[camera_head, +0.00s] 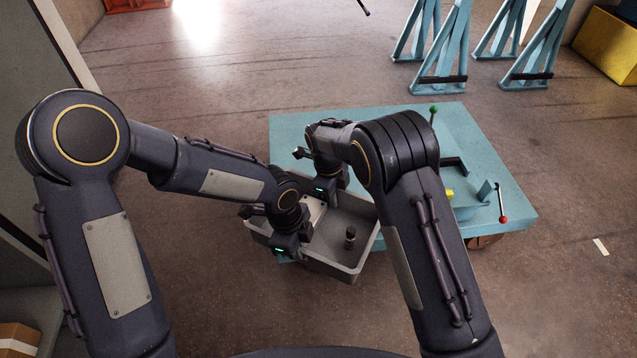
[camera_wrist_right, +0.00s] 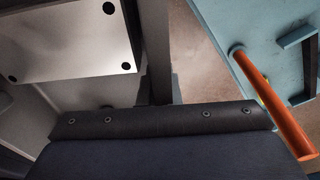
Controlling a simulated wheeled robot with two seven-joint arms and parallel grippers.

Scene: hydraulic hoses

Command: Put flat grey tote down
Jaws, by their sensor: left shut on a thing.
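The flat grey tote (camera_head: 347,270) is at the near left edge of the teal table (camera_head: 290,127) in the head view, overlapping its edge. I cannot tell whether it touches the table. In it are a pale block with holes (camera_head: 315,209) and a small dark cylinder (camera_head: 350,238). My left gripper (camera_head: 281,250) is shut on the tote's near left side. My right gripper (camera_head: 322,189) is at the far side. In the right wrist view, the tote wall (camera_wrist_right: 157,45) passes between its fingers (camera_wrist_right: 160,93); their grip is unclear. The block also shows there (camera_wrist_right: 70,40).
On the table's right are a green-knobbed lever (camera_head: 433,113), a red-tipped lever (camera_head: 502,205) and a raised bracket. An orange bar (camera_wrist_right: 275,105) shows in the right wrist view. Teal stands (camera_head: 440,60) are behind. The table's far left is bare.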

